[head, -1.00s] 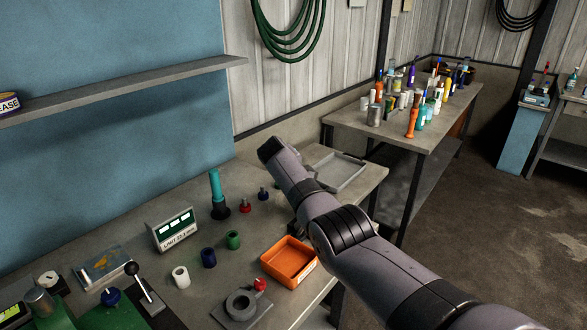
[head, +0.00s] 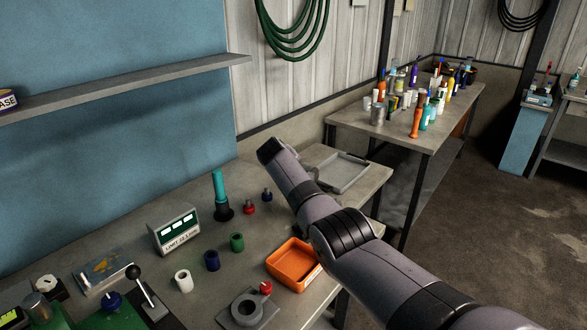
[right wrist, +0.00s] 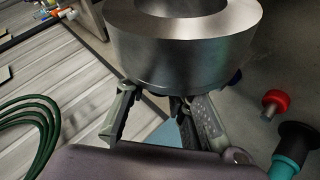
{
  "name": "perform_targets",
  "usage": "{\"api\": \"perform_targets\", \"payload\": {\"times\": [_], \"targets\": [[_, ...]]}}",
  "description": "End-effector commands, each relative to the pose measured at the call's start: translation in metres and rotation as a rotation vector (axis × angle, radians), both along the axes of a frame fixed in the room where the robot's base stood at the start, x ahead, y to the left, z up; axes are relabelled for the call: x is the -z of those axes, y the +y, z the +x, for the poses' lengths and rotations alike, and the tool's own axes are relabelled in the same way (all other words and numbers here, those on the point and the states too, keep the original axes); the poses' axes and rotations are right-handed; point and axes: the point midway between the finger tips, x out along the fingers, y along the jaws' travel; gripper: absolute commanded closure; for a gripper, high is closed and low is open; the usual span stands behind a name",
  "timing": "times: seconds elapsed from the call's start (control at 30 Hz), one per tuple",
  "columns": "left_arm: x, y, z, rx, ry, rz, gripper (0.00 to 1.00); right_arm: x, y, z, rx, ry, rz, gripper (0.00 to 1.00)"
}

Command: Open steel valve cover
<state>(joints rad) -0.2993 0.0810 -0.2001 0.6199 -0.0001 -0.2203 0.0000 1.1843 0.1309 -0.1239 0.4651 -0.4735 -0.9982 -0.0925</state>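In the right wrist view a large steel cylinder (right wrist: 185,55) with a round opening in its top fills the upper middle. I cannot tell whether it is the valve cover. My right gripper (right wrist: 160,98) is just below it, with its two fingers apart. The frames do not show whether the fingers touch or grip the cylinder. In the head view my right arm reaches across the bench from the lower right, and its gripper and the steel cylinder are hidden there. My left gripper is not in view.
On the bench (head: 215,285) stand a teal-handled tool (head: 220,190), a limit display (head: 174,232), an orange bin (head: 293,265), a grey ring on a plate (head: 247,310) and small coloured cylinders. A grey tray (head: 344,173) lies at the far end. A shelf (head: 120,88) juts out above.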

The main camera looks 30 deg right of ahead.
Motion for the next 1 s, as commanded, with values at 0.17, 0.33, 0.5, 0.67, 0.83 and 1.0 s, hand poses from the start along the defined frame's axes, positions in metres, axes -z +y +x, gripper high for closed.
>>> {"api": "perform_targets", "payload": {"times": [0.17, 0.33, 0.5, 0.67, 0.83, 1.0], "targets": [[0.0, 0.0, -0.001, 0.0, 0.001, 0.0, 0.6, 0.006, 0.003, -0.001, -0.002, 0.008, 0.007, 0.66], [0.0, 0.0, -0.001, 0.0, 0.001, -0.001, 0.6, 0.004, 0.002, -0.001, 0.0, 0.006, 0.005, 0.57], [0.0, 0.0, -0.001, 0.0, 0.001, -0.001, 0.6, 0.003, 0.001, -0.001, 0.0, 0.005, 0.004, 0.57], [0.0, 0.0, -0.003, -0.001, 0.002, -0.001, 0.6, 0.002, 0.002, -0.001, 0.0, 0.005, 0.003, 0.57], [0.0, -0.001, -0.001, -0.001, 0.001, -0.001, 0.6, -0.003, 0.006, -0.005, -0.001, 0.003, 0.002, 0.57], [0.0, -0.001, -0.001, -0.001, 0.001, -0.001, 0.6, -0.012, 0.014, -0.014, -0.002, 0.001, 0.003, 0.57]]}}
